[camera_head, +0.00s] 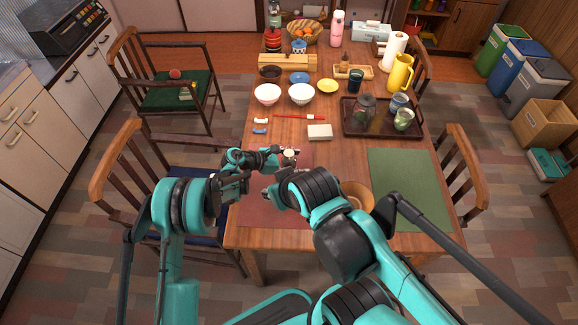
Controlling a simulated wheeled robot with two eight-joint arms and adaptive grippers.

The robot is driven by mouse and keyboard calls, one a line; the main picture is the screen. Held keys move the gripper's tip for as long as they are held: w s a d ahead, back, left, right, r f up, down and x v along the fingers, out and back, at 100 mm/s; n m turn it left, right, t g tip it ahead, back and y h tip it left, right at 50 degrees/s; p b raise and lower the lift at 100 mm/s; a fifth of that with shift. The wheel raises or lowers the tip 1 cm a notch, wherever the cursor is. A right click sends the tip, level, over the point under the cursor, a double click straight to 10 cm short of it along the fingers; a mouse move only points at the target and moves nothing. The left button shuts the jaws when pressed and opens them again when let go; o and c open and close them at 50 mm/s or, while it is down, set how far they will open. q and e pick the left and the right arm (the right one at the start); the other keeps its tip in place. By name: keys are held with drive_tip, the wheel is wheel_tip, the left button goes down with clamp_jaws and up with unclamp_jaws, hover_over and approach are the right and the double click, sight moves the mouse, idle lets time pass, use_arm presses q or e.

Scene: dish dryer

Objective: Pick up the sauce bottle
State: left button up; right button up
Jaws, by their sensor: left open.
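A small upright thing with a round cream top (289,154) is at the fingers of my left gripper (284,159), above the near left part of the table. It may be the sauce bottle seen from above, but its body is mostly hidden. My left gripper is open around or beside it; I cannot tell whether they touch. My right gripper (268,194) is low over the red placemat (262,212), mostly hidden by my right arm, and its jaws cannot be made out. A small dark bottle (344,61) also stands at a wooden tray farther back.
A dark tray (379,131) with a jar and cups is to the right. A wooden bowl (357,194) is partly behind my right arm. The green placemat (408,188) is clear.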

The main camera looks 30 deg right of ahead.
use_arm(q)
drive_tip(key=c, duration=1.6)
drive_tip(key=shift+r, duration=0.2)
clamp_jaws()
